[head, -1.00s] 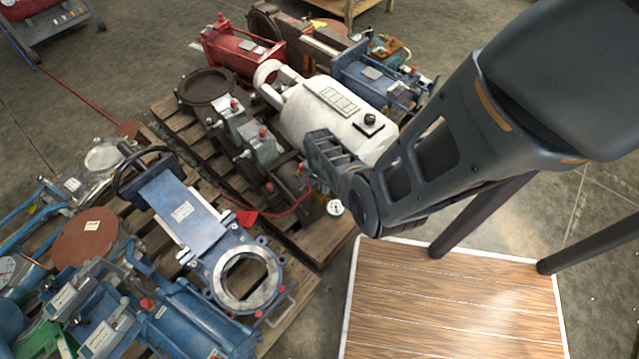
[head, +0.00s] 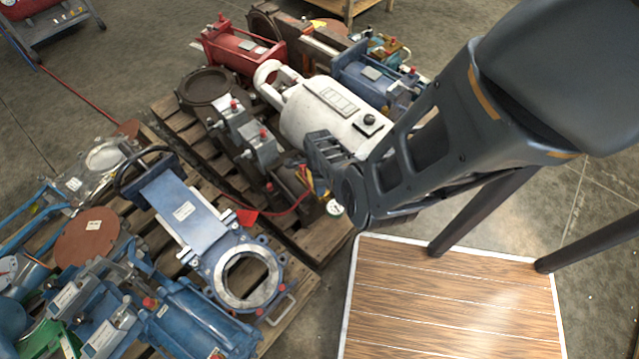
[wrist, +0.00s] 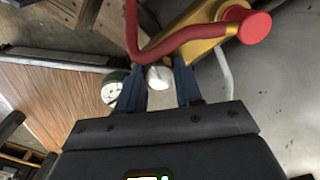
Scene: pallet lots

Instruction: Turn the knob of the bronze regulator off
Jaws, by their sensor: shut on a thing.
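The bronze regulator (wrist: 205,22) shows at the top of the wrist view as a gold-coloured body with a red cap and a red hose. Its pale knob (wrist: 158,77) sits between the two dark fingers of my gripper (wrist: 159,88). The gripper is shut on the knob, one finger on each side. A white-faced gauge (wrist: 112,92) with a dark green rim is beside the left finger. In the head view the gauge (head: 335,208) shows beside my wrist. My arm hides most of the regulator and the fingertips there.
A white cylinder (head: 322,112) lies close behind my wrist. A blue gate valve (head: 190,215) and other machine parts crowd the pallets to the left. A red hose (head: 285,212) runs left from the regulator. A wood-topped platform (head: 450,300) stands in front.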

